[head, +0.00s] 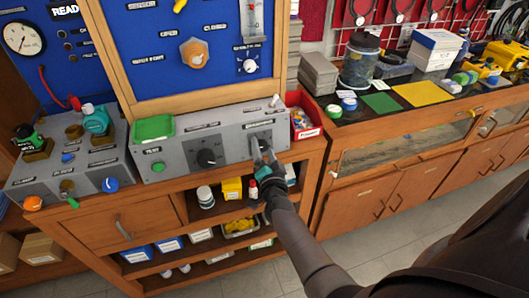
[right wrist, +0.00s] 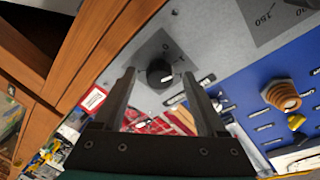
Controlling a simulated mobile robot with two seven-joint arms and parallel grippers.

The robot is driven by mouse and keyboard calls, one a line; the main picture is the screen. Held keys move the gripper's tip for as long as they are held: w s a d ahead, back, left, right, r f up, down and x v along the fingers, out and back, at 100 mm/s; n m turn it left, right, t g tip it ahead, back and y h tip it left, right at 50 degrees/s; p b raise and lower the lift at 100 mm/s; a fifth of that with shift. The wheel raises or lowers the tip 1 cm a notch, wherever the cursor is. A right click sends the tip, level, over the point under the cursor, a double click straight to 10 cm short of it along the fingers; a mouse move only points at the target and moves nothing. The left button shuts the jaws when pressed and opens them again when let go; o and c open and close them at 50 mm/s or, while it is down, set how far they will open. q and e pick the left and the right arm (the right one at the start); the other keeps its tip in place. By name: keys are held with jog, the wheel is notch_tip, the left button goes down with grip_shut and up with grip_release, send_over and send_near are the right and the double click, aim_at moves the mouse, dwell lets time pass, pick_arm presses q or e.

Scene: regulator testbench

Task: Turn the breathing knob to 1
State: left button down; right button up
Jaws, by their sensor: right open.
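The grey control box (head: 226,133) stands on the wooden bench, with a large black dial (head: 206,157) at its middle. My right gripper (head: 260,150) is at the right part of the box front, under a small label, and hides most of what is there. In the right wrist view, a black round knob (right wrist: 159,73) sits on a dark square plate with small markings (right wrist: 152,53). My right gripper (right wrist: 160,77) is open, with the knob between its fingertips in the picture. I cannot tell whether the fingers touch it. My left gripper is not in view.
A green tray (head: 153,129) lies on the box's left end. A red bin (head: 303,118) stands at its right end. A blue panel (head: 190,50) rises behind. Shelves below hold bottles and boxes. A second grey box (head: 75,160) with knobs is at the left.

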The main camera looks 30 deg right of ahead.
jog(key=shift+s+a, duration=0.2)
jog(key=shift+s, duration=0.3)
jog(key=p+v, duration=0.2)
jog(key=v, duration=1.2)
